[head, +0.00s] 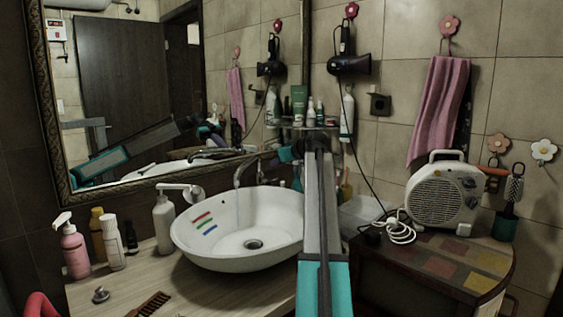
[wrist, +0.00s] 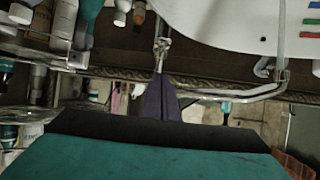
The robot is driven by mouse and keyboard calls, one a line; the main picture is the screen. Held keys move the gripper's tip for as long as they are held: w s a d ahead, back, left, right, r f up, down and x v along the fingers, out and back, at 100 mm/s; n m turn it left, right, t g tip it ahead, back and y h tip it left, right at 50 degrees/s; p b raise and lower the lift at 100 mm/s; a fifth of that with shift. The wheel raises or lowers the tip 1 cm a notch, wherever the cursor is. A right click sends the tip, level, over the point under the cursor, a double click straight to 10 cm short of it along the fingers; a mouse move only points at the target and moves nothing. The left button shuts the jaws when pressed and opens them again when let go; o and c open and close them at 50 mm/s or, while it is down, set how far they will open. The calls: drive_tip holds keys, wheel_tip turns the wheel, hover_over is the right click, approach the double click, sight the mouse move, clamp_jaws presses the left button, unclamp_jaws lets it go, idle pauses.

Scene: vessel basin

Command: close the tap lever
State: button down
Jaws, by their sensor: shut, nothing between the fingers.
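The chrome tap (head: 261,172) stands behind the white basin (head: 205,255), with its curved spout reaching left over the bowl. A thin pale stream that looks like running water (head: 237,178) falls from the spout; it also shows in the wrist view (wrist: 282,35). In the wrist view the scene looks upside down. The chrome tap lever (wrist: 162,48) is at upper middle there. My gripper (wrist: 160,78) is shut and empty, its dark fingertips at or very close to the lever; contact cannot be told. In the head view my arm partly hides the area right of the tap.
A glass shelf (head: 305,126) with bottles is behind my arm. The framed mirror (head: 130,90) is behind the basin. Several bottles, including a pink one (head: 75,252), stand left. A heater (head: 442,196) with a cable sits on the cabinet right. A hair dryer (head: 350,64) hangs above.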

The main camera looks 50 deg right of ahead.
sight(276, 178)
drive_tip(key=shift+s+f, duration=0.2)
drive_tip(key=shift+f, duration=0.8)
drive_tip(key=shift+s+f, duration=0.2)
drive_tip(key=shift+f, duration=0.8)
drive_tip(key=shift+s+a+f+b, duration=0.1)
drive_tip(key=shift+s+f+b, duration=0.15)
drive_tip(key=shift+f, duration=0.45)
drive_tip(key=shift+s+a+f+b, duration=0.1)
drive_tip(key=shift+s+f+b, duration=0.15)
drive_tip(key=shift+f, duration=0.4)
drive_tip(key=shift+w+r+p, duration=0.1)
drive_tip(key=shift+r+p, duration=0.2)
drive_tip(key=shift+r, duration=0.3)
drive_tip(key=s+a+r+p, duration=0.1)
drive_tip(key=s+r, duration=0.7)
drive_tip(key=shift+s+a, duration=0.2)
drive_tip(key=shift+s, duration=0.05)
